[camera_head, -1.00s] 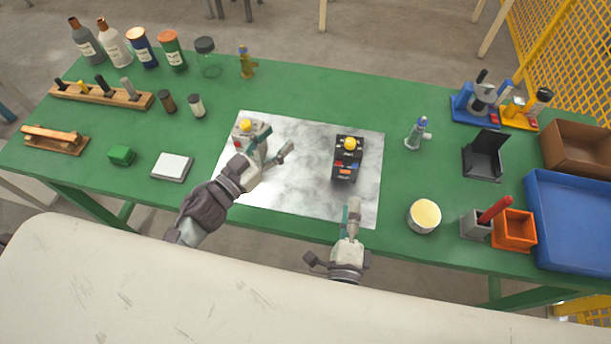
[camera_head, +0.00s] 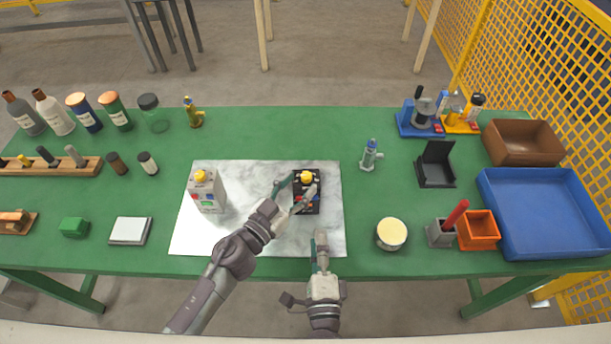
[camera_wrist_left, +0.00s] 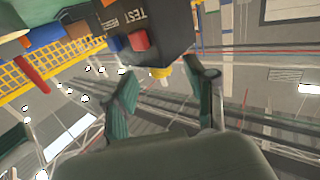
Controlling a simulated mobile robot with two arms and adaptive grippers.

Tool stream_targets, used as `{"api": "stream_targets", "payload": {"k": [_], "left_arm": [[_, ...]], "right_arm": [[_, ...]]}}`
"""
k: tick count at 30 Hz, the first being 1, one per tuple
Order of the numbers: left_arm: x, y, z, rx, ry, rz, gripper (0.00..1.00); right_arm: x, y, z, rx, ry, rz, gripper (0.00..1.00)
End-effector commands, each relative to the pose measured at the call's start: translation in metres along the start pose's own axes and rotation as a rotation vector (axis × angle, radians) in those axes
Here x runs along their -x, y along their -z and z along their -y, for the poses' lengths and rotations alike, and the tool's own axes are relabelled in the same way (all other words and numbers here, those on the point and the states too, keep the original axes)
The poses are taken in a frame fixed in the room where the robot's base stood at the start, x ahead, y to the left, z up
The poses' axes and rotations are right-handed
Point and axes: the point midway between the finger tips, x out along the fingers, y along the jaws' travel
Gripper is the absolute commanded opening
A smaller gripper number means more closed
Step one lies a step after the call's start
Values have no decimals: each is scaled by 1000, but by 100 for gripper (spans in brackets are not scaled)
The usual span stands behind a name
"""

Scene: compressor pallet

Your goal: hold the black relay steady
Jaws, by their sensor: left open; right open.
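The black relay (camera_head: 309,205) stands on the grey-white mat (camera_head: 250,238), with a yellow knob on top and small coloured parts on its front. In the left wrist view the relay (camera_wrist_left: 125,20) shows a "TEST" label, a red and a blue button, and its yellow knob. My left gripper (camera_head: 294,190) is open at the left front of the relay; in the left wrist view its fingers (camera_wrist_left: 165,95) are spread, with the knob near the gap. I cannot tell whether they touch it. My right gripper (camera_head: 320,245) is open at the mat's front edge, in front of the relay.
A grey-white box with a yellow knob (camera_head: 207,193) stands on the mat's left. A small grey-blue bottle (camera_head: 370,156) and a cream-topped round tin (camera_head: 391,233) stand to the right. A blue tray (camera_head: 550,210) and an orange bin (camera_head: 478,231) are farther right. The green table (camera_head: 260,130) is clear behind the mat.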

Motion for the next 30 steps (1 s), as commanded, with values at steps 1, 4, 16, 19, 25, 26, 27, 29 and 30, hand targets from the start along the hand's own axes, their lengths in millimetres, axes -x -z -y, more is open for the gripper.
{"api": "stream_targets", "payload": {"k": [1, 4, 16, 19, 25, 26, 27, 29, 30], "left_arm": [[-9, 1, 0, -1, 0, -2, 56], [-22, 1, 0, 1, 1, -2, 56], [-36, 0, 0, 0, 0, 1, 56], [-36, 0, 0, 0, 0, 0, 54], [-36, 0, 0, 0, 0, 0, 21], [-36, 0, 0, 0, 0, 0, 16], [-35, 0, 0, 0, 0, 0, 9], [-35, 0, 0, 0, 0, 0, 0], [-35, 0, 0, 0, 0, 0, 0]], "right_arm": [[0, 0, 0, 0, 0, 0, 42], [0, 0, 0, 0, 0, 0, 42], [0, 0, 0, 0, 0, 0, 42], [0, 0, 0, 0, 0, 0, 42], [0, 0, 0, 0, 0, 0, 42], [0, 0, 0, 0, 0, 0, 42], [0, 0, 0, 0, 0, 0, 42], [0, 0, 0, 0, 0, 0, 42], [0, 0, 0, 0, 0, 0, 42]]}}
